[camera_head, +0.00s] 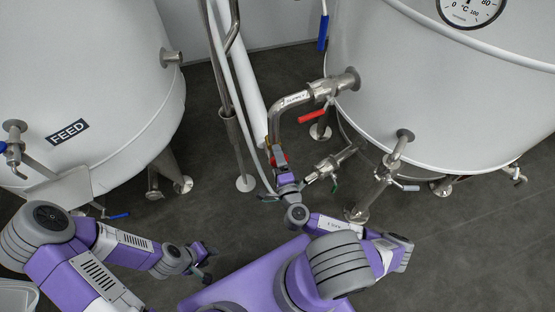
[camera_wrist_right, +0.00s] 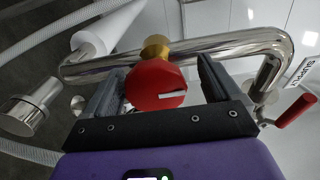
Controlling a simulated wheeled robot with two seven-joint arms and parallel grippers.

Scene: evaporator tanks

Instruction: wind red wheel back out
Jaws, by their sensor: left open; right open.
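The red wheel (camera_wrist_right: 152,88) has a white mark on its face and sits on a brass stem at a shiny bent pipe (camera_wrist_right: 225,45). In the right wrist view it lies between the two dark fingers of my right gripper (camera_wrist_right: 160,78), which is open around it. I cannot tell whether the fingers touch it. In the head view a little of the red wheel (camera_head: 280,160) shows beside my right gripper (camera_head: 276,152), below the SUPPLY pipe (camera_head: 295,100). My left gripper (camera_head: 207,262) is open and empty, low over the floor.
A red lever (camera_head: 313,116) is on the SUPPLY pipe, close right of the wheel. The FEED tank (camera_head: 110,80) stands left, and a larger tank (camera_head: 430,110) with a dial stands right. A white pipe (camera_head: 245,80) rises behind the wheel. Valves (camera_head: 335,160) stand to the right.

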